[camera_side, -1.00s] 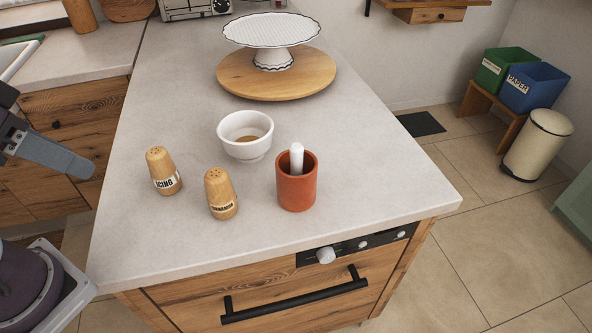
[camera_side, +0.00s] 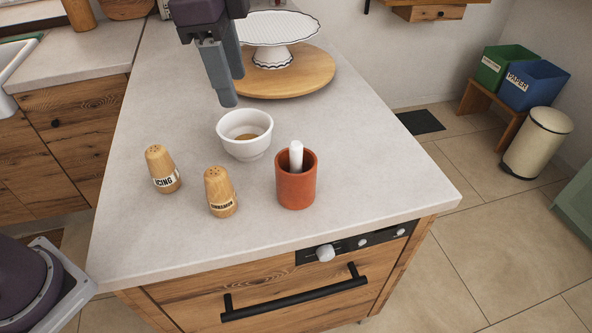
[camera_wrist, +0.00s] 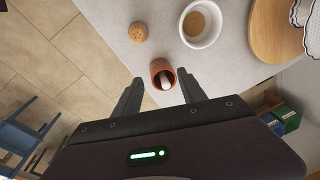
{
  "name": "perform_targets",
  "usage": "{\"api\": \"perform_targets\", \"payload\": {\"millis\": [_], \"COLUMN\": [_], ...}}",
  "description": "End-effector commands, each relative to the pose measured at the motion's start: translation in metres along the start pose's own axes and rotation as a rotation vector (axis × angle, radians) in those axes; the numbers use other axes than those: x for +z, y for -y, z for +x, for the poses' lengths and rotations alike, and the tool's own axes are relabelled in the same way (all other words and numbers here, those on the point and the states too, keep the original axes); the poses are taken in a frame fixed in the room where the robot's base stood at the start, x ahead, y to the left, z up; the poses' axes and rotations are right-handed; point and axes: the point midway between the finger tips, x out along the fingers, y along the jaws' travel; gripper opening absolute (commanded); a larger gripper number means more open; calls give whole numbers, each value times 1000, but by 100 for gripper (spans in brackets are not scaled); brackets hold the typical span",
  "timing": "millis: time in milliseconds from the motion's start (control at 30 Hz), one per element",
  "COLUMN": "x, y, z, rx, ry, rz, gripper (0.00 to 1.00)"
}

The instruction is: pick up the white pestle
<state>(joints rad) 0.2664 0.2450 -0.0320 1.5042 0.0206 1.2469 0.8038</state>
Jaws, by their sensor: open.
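The white pestle (camera_side: 296,156) stands in a terracotta cup (camera_side: 296,188) near the front right of the counter, its upper end showing above the rim and its lower part hidden inside. In the wrist view the pestle (camera_wrist: 165,80) shows in the mouth of the cup (camera_wrist: 158,66), ahead of and between my fingers. My gripper (camera_side: 228,95) is above the counter behind the white bowl in the side view, fingers pointing down. In the wrist view my gripper (camera_wrist: 159,84) has its fingers spread, with nothing between them; it is apart from the pestle.
A white bowl (camera_side: 235,146) with brown contents stands behind the cup. Two wooden shakers, icing (camera_side: 162,165) and cinnamon (camera_side: 220,190), stand to its left. A white cake stand (camera_side: 270,32) on a round wooden board (camera_side: 305,80) is farther back. The counter's front right is clear.

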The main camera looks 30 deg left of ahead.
Motion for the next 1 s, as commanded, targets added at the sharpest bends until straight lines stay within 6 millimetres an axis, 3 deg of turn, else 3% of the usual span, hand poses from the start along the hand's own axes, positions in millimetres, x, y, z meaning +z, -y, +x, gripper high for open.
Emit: {"api": "perform_targets", "payload": {"millis": [33, 100, 267, 700, 967, 1000], "x": [-26, -54, -84, -77, -77, -77], "y": [7, 11, 12, 0, 0, 0], "z": [22, 47, 82, 149, 155, 155], "rx": [38, 78, 129, 135, 132, 132], "ry": [24, 43, 63, 66, 64, 64], "rz": [118, 265, 446, 466, 465, 465], "gripper": [48, 48, 48, 48, 48, 45]}}
